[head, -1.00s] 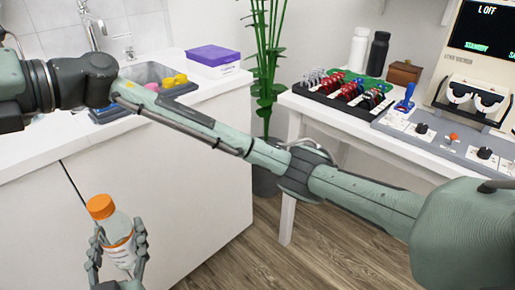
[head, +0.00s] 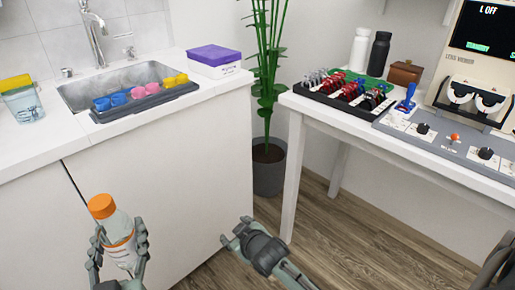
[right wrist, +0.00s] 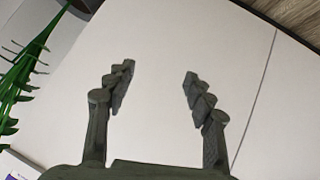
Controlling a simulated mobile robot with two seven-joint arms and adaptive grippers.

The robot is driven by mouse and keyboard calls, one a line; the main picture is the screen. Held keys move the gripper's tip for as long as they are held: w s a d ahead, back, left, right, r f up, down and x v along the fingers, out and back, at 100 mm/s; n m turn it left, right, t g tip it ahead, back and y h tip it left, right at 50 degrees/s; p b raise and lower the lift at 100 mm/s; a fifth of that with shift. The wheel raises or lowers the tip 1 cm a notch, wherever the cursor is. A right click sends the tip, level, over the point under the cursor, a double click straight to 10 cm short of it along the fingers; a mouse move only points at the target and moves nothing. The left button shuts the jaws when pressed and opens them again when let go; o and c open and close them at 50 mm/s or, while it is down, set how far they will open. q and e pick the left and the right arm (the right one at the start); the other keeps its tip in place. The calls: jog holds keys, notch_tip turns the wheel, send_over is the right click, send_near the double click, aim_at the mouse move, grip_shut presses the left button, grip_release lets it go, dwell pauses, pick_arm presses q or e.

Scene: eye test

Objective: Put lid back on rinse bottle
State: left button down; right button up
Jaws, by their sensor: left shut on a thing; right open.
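A clear bottle (head: 121,228) with an orange lid (head: 101,206) on its top and an orange-and-white label is in the head view at lower left, slightly tilted. My left gripper (head: 119,245) is shut around the bottle's body, below the lid, and holds it in front of the white cabinet. My right gripper (head: 235,232) is open and empty, low in the middle of the head view, to the right of the bottle and apart from it. In the right wrist view its two fingers (right wrist: 158,76) stand apart with nothing between them; the bottle does not show there.
The white counter (head: 190,112) holds a sink (head: 75,98), a dark tray (head: 150,103) of coloured cups, a purple-lidded box (head: 215,65) and a clear container (head: 25,105) with a yellow top. A potted plant (head: 268,170) stands between counter and white table (head: 330,118). The table carries equipment.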

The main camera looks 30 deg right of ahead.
jog(key=s+d+f+m+g, duration=0.1)
jog(key=s+d+f+g, duration=0.1)
jog(key=s+f, duration=0.2)
jog(key=s+d+f+g, duration=0.2)
jog(key=s+f, duration=0.2)
jog(key=s, duration=0.6)
jog(key=s+d+f+m+g+h, duration=0.1)
jog(key=s+d+f+g, duration=0.2)
jog(key=s, duration=0.4)
jog(key=shift+s+f+m, duration=0.3)
jog(key=shift+s+f, duration=0.05)
jog(key=shift+f, duration=0.45)
